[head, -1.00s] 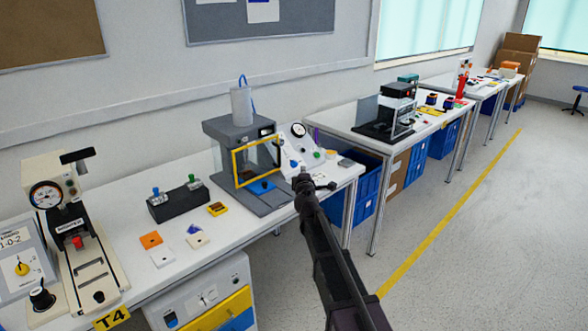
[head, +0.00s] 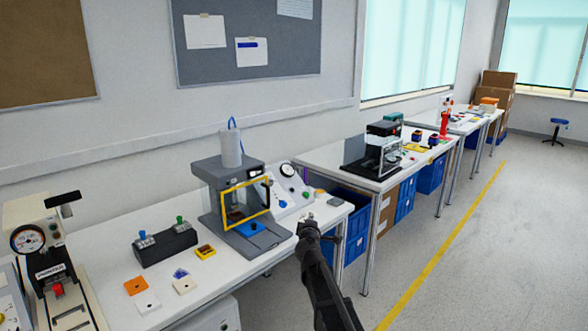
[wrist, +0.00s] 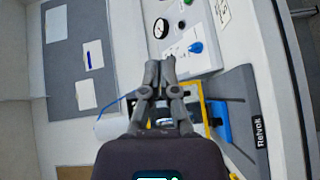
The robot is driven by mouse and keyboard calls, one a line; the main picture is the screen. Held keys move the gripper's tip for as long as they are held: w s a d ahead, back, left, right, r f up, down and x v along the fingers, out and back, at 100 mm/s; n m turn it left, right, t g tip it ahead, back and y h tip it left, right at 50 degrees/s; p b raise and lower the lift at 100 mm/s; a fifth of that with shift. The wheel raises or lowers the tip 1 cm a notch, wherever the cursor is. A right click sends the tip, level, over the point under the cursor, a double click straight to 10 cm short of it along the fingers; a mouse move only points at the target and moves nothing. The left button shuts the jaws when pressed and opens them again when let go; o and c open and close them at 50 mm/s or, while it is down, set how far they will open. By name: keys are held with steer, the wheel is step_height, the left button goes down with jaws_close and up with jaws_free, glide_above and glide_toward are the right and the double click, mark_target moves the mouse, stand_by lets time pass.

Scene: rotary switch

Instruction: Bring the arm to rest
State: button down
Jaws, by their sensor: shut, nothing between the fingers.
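My gripper (head: 307,222) is at the end of my arm, which reaches up from the bottom of the head view. It appears in front of the right end of the near bench, apart from the things on it. In the wrist view its fingers (wrist: 160,66) are together and hold nothing. A grey control panel (head: 290,196) with a round gauge and a blue knob (wrist: 195,47) lies beyond the fingertips. The rotary switch panel (head: 10,300) is cut off at the left edge of the head view.
A press with a yellow frame (head: 228,184) stands on the near bench (head: 112,222). A black switch box (head: 165,245) and small coloured parts lie to its left. More benches (head: 335,167) with blue crates (head: 353,226) run to the right. The floor (head: 470,270) at right is clear.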

steer(key=s+d+f+m+g+h, duration=0.4)
steer(key=s+d+f+m+g, duration=0.6)
steer(key=s+d, duration=0.5)
steer(key=s+a+f+m+g+y, duration=0.2)
steer(key=s+f+m+g+y, duration=0.15)
steer(key=s, duration=0.65)
steer(key=s+a+f+m+g+y, duration=0.2)
steer(key=s+f+g, duration=0.2)
steer(key=s, duration=0.5)
step_height(320, 180, up, 16)
steer(key=s+p, duration=0.1)
steer(key=p, duration=1.5)
steer(key=shift+s+f, duration=0.2)
